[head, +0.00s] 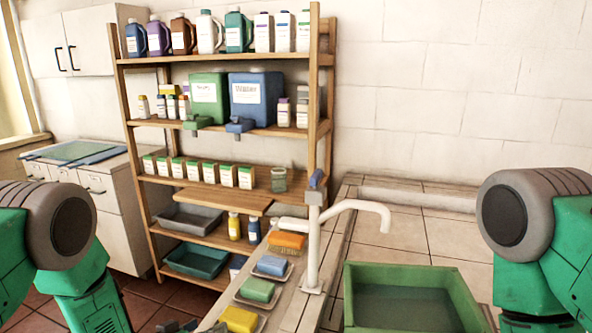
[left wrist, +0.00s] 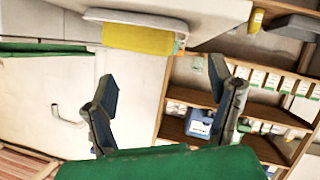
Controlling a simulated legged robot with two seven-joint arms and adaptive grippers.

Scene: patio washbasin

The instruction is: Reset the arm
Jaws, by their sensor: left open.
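My left arm comes in from the left of the head view, and the tip of my left gripper (head: 178,326) shows dark at the bottom edge, left of the yellow sponge (head: 238,320). In the left wrist view my left gripper (left wrist: 163,82) has its two fingers wide apart with nothing between them. The yellow sponge (left wrist: 138,37) on its pale dish lies beyond the fingertips, apart from them. My right arm shows at the right of the head view; its gripper is out of view.
A counter strip holds a green sponge (head: 257,289), a blue sponge (head: 271,265) and an orange brush (head: 287,240) beside a white tap (head: 314,245). A green basin (head: 462,300) stands right of it. A wooden shelf (head: 222,57) with bottles and boxes stands behind.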

